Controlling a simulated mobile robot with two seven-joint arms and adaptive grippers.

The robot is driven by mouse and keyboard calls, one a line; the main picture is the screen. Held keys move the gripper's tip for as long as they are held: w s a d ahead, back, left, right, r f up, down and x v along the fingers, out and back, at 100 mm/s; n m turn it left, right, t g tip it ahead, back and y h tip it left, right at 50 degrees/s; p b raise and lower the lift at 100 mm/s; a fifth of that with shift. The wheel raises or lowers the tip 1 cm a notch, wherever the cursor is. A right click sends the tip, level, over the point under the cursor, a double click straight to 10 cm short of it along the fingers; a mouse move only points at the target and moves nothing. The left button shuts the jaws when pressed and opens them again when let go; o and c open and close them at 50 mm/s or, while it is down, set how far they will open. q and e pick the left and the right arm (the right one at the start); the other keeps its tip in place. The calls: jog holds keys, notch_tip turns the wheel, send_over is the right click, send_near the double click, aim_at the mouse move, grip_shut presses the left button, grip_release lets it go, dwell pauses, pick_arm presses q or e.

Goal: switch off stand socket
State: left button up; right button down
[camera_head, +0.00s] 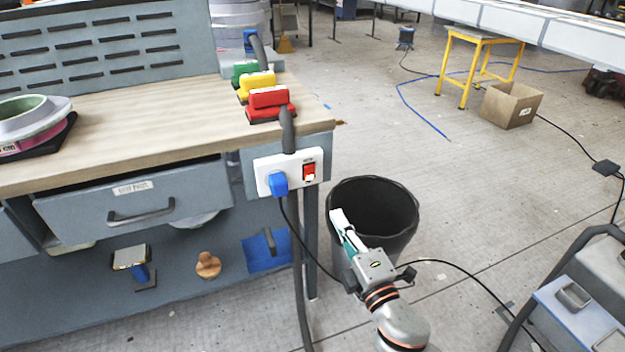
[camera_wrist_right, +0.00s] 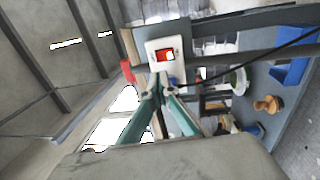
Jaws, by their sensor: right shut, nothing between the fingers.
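The stand socket (camera_head: 288,172) is a white double plate on the end of the grey workbench. A blue plug (camera_head: 279,184) sits in its left half. A red rocker switch (camera_head: 309,171) is on its right half. My right gripper (camera_head: 340,222) is shut and empty, below and to the right of the socket and apart from it, in front of the black bin. In the right wrist view the socket (camera_wrist_right: 165,54) and red switch (camera_wrist_right: 164,55) lie just beyond the closed fingertips (camera_wrist_right: 158,88). The switch's position is too small to tell. My left gripper is not in view.
A black bin (camera_head: 400,195) stands right of the bench leg. A thick dark cable (camera_head: 297,270) hangs below the socket. Red, yellow and green clamps (camera_head: 268,100) sit on the wooden bench top (camera_head: 170,115). Open floor lies to the right, with a cardboard box (camera_head: 511,104).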

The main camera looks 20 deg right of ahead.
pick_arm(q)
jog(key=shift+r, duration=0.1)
pick_arm(e)
send_near(311, 170)
jog(key=w, duration=0.5)
jog(key=shift+w+r, duration=0.25)
jog(key=shift+w, duration=0.15)
jog(key=shift+w+r, duration=0.1)
jog(key=shift+w, duration=0.3)
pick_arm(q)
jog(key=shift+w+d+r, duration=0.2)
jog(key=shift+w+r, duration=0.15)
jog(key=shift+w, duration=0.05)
